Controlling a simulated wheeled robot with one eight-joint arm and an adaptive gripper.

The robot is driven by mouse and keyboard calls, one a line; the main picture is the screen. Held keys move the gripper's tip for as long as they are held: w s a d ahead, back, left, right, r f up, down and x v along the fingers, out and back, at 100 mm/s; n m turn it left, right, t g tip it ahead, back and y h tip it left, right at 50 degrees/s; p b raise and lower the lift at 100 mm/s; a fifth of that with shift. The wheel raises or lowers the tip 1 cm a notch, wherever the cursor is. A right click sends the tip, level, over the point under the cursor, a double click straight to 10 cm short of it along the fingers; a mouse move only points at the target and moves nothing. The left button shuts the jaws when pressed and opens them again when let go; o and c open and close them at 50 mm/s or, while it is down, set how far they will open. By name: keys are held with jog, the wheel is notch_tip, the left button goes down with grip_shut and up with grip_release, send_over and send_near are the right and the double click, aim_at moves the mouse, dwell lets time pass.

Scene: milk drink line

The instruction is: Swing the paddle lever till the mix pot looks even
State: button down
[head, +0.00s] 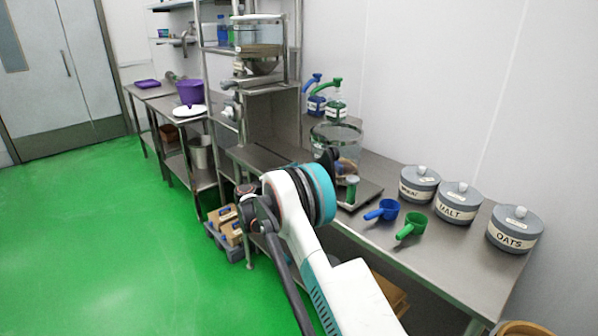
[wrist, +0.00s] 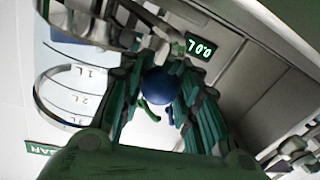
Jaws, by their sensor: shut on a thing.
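The mix pot (head: 335,137) is a clear round vessel on the steel bench in the head view, partly behind my arm. Something brownish shows low in it, but I cannot tell how even the contents are. Its wall shows litre marks at the left of the wrist view (wrist: 50,100). My gripper (wrist: 160,78) has its dark green fingers closed around a round blue knob (wrist: 160,88), which appears to be the paddle lever's end. The rest of the lever and the paddle are hidden or unclear. In the head view my gripper is mostly hidden behind my arm.
A lit display (wrist: 201,48) shows green digits. Blue (head: 386,209) and green (head: 414,224) scoops lie on the bench, right of my arm. Grey lidded canisters, including malt (head: 458,203) and oats (head: 514,230), stand farther right. Pump bottles (head: 335,106) stand behind the pot.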

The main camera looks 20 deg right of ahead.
jog(key=shift+w, duration=0.6)
jog(key=shift+r, duration=0.1)
jog(key=c, duration=1.2)
grip_release()
jog(key=shift+s, duration=0.1)
jog(key=v, duration=1.2)
